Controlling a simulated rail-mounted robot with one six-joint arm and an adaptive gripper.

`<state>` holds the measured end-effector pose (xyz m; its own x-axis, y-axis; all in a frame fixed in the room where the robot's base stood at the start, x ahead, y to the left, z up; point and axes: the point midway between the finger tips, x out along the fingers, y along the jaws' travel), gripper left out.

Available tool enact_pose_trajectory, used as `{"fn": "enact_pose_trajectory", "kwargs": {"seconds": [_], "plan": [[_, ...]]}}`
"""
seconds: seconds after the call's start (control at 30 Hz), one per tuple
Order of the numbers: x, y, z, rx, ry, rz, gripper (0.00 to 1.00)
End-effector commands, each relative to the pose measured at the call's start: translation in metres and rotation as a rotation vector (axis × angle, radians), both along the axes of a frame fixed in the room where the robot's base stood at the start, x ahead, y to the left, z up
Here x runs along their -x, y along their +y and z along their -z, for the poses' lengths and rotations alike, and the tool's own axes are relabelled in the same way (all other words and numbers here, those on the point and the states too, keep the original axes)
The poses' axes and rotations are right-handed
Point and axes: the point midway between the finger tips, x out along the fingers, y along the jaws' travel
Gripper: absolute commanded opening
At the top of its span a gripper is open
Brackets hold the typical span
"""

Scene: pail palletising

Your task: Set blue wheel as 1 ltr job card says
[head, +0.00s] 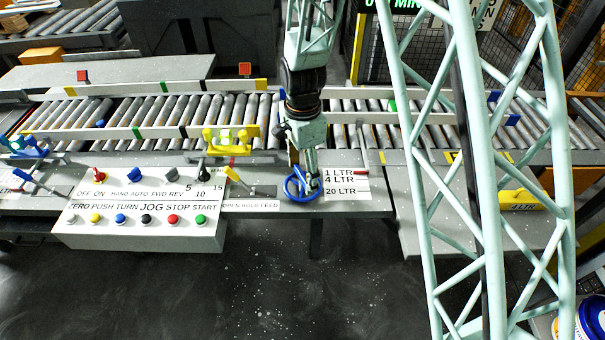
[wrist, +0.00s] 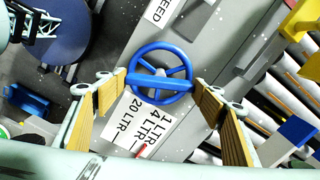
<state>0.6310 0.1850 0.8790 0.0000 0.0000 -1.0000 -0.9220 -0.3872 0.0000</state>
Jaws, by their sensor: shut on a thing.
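The blue wheel (head: 293,188) lies flat on the grey bench by the conveyor. It also shows in the wrist view (wrist: 160,74), with a bar across its middle. My gripper (head: 305,181) is down at the wheel and shut on it, with one tan-padded finger on each side in the wrist view (wrist: 160,92). A white scale plate (head: 345,191) right of the wheel reads 1 LTR, 4 LTR and 20 LTR. A small red pointer (wrist: 142,151) is at the plate's marked edge, near the 1 and 4 LTR lines; I cannot tell which exactly. I cannot make out a job card.
A control panel (head: 140,231) with several knobs and buttons stands left. A yellow-handled lever (head: 232,174) is just left of the wheel, by the feed label (head: 250,205). The roller conveyor (head: 240,109) runs behind. A pale lattice column crosses the right side.

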Motion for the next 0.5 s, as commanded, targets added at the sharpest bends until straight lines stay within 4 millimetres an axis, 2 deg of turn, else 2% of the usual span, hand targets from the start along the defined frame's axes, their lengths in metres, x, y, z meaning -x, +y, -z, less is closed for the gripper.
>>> {"fn": "enact_pose_trajectory", "kwargs": {"seconds": [0.2,0.5], "plan": [[-0.0004,0.0001,0.0002,0.0,-0.001,0.136,0.52],[-0.0004,0.0001,0.0,0.0,-0.001,0.238,0.52]]}}
